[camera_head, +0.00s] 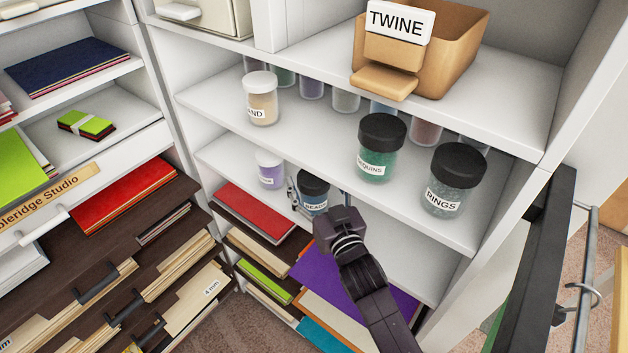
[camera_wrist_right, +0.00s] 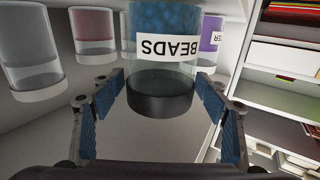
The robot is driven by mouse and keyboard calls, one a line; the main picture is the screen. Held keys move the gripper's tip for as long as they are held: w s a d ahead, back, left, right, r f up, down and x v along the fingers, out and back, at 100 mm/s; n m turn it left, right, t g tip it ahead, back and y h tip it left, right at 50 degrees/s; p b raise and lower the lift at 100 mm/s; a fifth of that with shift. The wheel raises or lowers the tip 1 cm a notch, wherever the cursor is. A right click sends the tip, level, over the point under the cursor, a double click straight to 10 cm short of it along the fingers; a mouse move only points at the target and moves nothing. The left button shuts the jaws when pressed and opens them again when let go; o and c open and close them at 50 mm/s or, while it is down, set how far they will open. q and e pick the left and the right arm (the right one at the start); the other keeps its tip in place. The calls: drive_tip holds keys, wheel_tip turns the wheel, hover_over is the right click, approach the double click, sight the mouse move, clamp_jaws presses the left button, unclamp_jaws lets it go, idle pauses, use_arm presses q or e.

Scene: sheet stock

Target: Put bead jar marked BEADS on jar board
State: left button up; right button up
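The bead jar (camera_head: 313,188), with a black lid and blue contents, stands on the lower shelf of the white cabinet. Its BEADS label shows upside down in the right wrist view, where the jar (camera_wrist_right: 162,62) is between my fingers. My right gripper (camera_head: 320,198) reaches in from the front with its fingers open on both sides of the jar. In the right wrist view the gripper (camera_wrist_right: 158,92) shows slim gaps between its blue pads and the jar. My left gripper is not in view. I cannot make out a jar board.
A white-lidded jar (camera_head: 270,168) with purple contents stands just left of the bead jar. On the shelf above are a SAND jar (camera_head: 261,98), a SEQUINS jar (camera_head: 380,147) and a RINGS jar (camera_head: 454,180). A TWINE bin (camera_head: 455,45) sits higher. A dark frame (camera_head: 537,265) stands at right.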

drive_tip(key=shift+r, duration=0.25)
drive_tip(key=b+v, duration=0.1)
drive_tip(key=v, duration=0.4)
drive_tip(key=b+v, duration=0.1)
drive_tip(key=v, duration=0.5)
drive_tip(key=shift+f, duration=0.2)
drive_tip(key=shift+s+d+r, duration=0.1)
drive_tip(key=shift+s+d, duration=0.15)
drive_tip(key=shift+s, duration=0.25)
